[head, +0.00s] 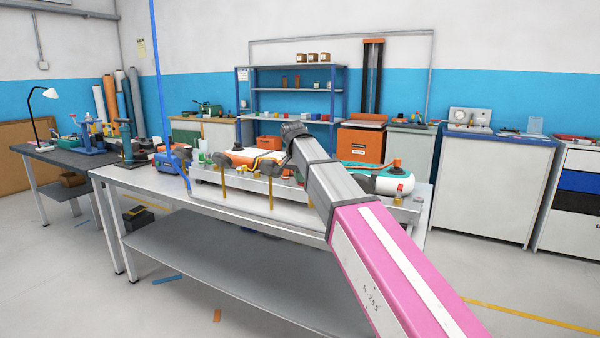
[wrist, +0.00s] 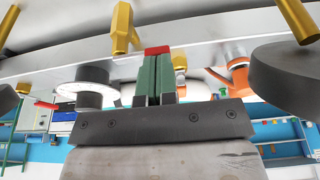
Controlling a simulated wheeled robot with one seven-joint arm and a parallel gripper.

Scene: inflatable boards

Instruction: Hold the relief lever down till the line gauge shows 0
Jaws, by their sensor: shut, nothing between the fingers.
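My gripper (wrist: 157,80) is shut, its two dark green fingers together in the wrist view, with nothing seen between them. A small red piece (wrist: 158,50) shows right at the fingertips; I cannot tell whether it is the relief lever or whether they touch. A pale metal rail (wrist: 40,66) crosses behind the fingers. A round dark-and-silver fitting (wrist: 92,84) is beside them to the left, perhaps a gauge; no reading is legible. In the head view my wrist hides the gripper above the bench (head: 150,182). The lever cannot be picked out there.
In the wrist view a yellow fitting (wrist: 122,28), an orange fitting (wrist: 238,72) and a large dark round part (wrist: 285,75) crowd close. In the head view an orange-and-white board (head: 250,158) and a teal-and-white one (head: 385,182) lie on the bench. A blue post (head: 157,80) rises at left.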

